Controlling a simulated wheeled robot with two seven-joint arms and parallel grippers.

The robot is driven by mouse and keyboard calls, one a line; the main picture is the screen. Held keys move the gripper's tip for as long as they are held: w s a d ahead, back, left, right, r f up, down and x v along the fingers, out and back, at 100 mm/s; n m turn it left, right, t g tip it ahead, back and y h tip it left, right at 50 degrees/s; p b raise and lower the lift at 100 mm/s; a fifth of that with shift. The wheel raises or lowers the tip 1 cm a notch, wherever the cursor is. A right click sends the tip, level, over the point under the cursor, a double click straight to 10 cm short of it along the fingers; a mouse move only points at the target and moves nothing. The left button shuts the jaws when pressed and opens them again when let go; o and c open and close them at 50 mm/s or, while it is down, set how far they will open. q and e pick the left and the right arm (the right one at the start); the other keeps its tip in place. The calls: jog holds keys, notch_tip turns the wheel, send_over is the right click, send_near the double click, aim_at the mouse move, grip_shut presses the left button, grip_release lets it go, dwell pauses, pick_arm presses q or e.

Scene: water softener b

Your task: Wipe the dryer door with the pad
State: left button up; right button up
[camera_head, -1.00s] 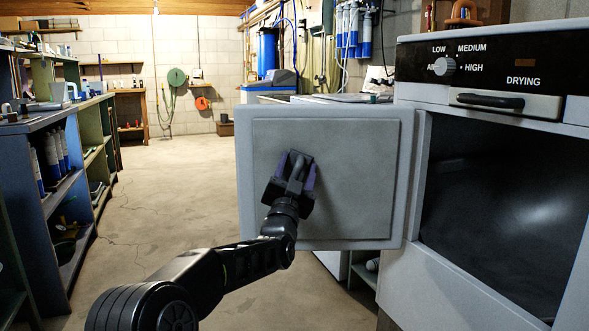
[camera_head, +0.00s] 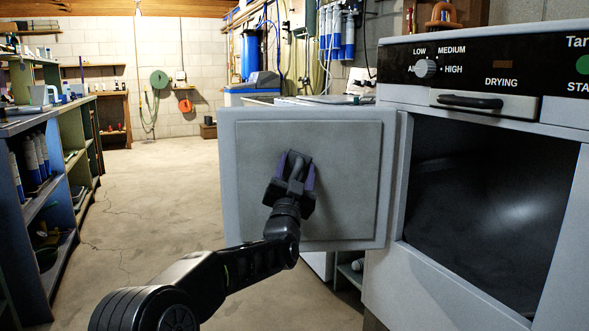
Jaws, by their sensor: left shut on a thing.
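The dryer door (camera_head: 345,215) stands open, hinged at the left of the dryer's opening, with its grey inner panel facing me. My left gripper (camera_head: 295,170), with purple fingers, is at the middle of this panel. It is shut on a small grey piece that looks like the grip of the pad (camera_head: 297,168). The pad is mostly hidden by the gripper, and it appears to be against the panel, though contact is hard to make out. My right gripper is out of view.
The dryer (camera_head: 460,265) fills the right side, with a dark open drum (camera_head: 490,200) and a knob (camera_head: 426,68) above. A shelf unit (camera_head: 50,200) runs along the left. The floor (camera_head: 160,200) between them is clear.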

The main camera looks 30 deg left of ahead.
pick_arm(q)
jog(key=shift+w+d+f, duration=0.1)
jog(key=shift+w+d, duration=0.5)
jog(key=shift+d, duration=0.3)
jog(key=shift+w+d+f, duration=0.1)
jog(key=shift+w+d, duration=0.45)
jog(key=shift+d, duration=0.3)
jog(key=shift+s+d, duration=0.25)
jog(key=shift+s, duration=0.15)
jog(key=shift+s+d+r, duration=0.1)
jog(key=shift+s+d, duration=0.35)
jog(key=shift+s, duration=0.25)
jog(key=shift+s+d+f, duration=0.1)
jog(key=shift+s+d, duration=0.4)
jog(key=shift+s, duration=0.25)
jog(key=shift+s+d+r, duration=0.1)
jog(key=shift+s+d, duration=0.35)
jog(key=shift+s, duration=0.25)
jog(key=shift+s, duration=0.1)
jog(key=shift+s+d, duration=0.8)
jog(key=shift+s, duration=0.35)
